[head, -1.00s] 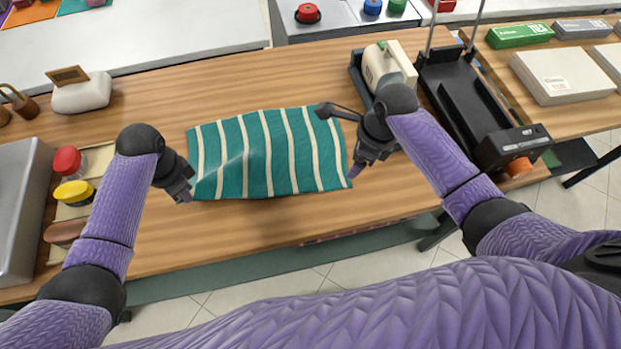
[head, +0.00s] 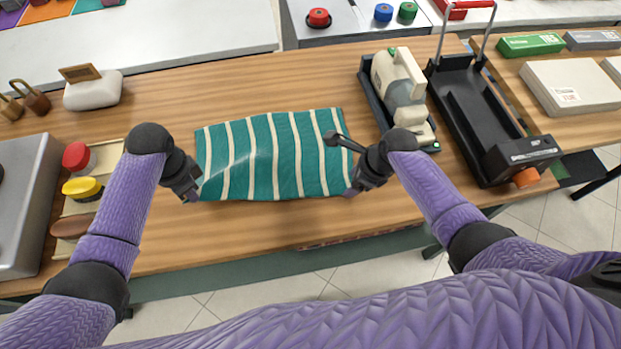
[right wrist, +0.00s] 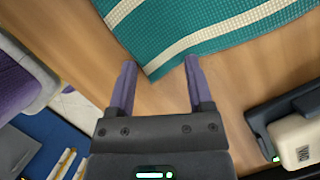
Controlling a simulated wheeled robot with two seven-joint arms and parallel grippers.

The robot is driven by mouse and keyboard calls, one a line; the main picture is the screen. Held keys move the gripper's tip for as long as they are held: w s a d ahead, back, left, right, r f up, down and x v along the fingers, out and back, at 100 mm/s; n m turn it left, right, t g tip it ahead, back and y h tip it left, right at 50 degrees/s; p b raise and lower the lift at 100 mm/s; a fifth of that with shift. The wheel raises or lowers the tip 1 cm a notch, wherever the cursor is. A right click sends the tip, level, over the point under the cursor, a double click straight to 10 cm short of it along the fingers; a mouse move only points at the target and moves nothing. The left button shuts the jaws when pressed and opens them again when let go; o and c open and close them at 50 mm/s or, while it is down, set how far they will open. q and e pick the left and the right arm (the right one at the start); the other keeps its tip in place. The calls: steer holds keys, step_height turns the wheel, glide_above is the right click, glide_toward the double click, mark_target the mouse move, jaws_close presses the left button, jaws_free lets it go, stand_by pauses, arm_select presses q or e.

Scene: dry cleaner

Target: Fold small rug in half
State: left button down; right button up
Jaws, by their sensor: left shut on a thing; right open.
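The small rug (head: 268,155), teal with cream stripes, lies spread on the wooden table in the head view, its surface slightly rippled. My left gripper (head: 192,198) is shut on the rug's near left corner. My right gripper (head: 350,190) is open at the near right corner. In the right wrist view, the rug (right wrist: 210,25) shows its corner between and just beyond the open fingertips of my right gripper (right wrist: 160,65). The rug's left corner under the left fingers is partly hidden.
A beige handheld appliance (head: 402,88) in a dark tray stands right of the rug, near my right arm. A black stand (head: 480,110) is further right. At left are a metal box (head: 25,205) and a tray with red and yellow items (head: 82,190). Wooden table is clear around the rug.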

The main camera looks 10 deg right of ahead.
steer(key=shift+c, duration=0.3)
steer(key=shift+f, duration=0.1)
jaws_close()
steer(key=shift+r, duration=2.55)
